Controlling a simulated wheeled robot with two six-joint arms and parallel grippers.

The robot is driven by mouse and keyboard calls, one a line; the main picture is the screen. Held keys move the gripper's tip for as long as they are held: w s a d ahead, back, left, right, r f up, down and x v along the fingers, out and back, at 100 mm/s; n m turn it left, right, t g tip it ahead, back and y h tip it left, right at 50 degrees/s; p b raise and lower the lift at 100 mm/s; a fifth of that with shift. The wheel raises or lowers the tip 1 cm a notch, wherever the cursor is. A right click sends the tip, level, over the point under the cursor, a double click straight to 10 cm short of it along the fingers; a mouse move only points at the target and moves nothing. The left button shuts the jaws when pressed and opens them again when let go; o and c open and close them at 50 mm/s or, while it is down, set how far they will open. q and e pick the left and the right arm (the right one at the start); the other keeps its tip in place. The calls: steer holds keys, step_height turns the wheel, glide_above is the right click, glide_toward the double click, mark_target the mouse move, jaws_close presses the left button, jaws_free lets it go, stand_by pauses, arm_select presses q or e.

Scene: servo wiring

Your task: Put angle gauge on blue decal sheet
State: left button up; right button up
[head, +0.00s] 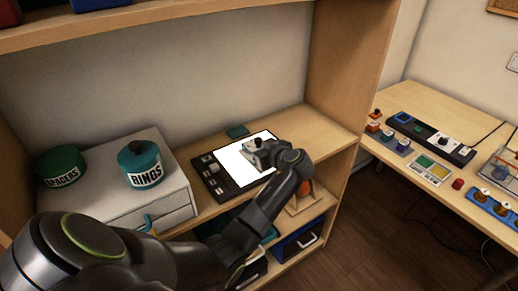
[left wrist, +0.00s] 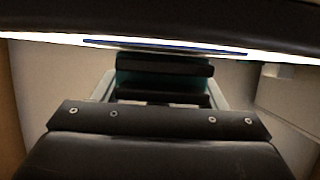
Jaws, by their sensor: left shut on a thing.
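My left gripper (head: 262,152) is over the bright white panel (head: 238,164) on the middle shelf, close to its surface. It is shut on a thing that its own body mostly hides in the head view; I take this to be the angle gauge. In the left wrist view a dark and teal shape (left wrist: 163,72) shows between the jaws, too dark to make out fully. A thin blue strip (left wrist: 165,45) lies along the lit white surface there, seen nearly edge-on; it may be the blue decal sheet. Whether the held thing touches it I cannot tell. My right gripper is not in view.
The panel sits in a black unit with small keys (head: 211,167). A small teal block (head: 237,131) lies behind it. A teal RINGS pot (head: 140,166) and a green SPACERS pot (head: 61,167) stand on the white drawer box. The shelf's right upright (head: 349,70) is close by.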

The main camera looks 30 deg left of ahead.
arm_select(q)
steer(key=shift+f, duration=0.2)
steer(key=o, duration=1)
steer(key=shift+r, duration=0.2)
steer(key=shift+r, duration=0.1)
steer(key=shift+b+v, duration=0.75)
steer(key=shift+v, duration=5.2)
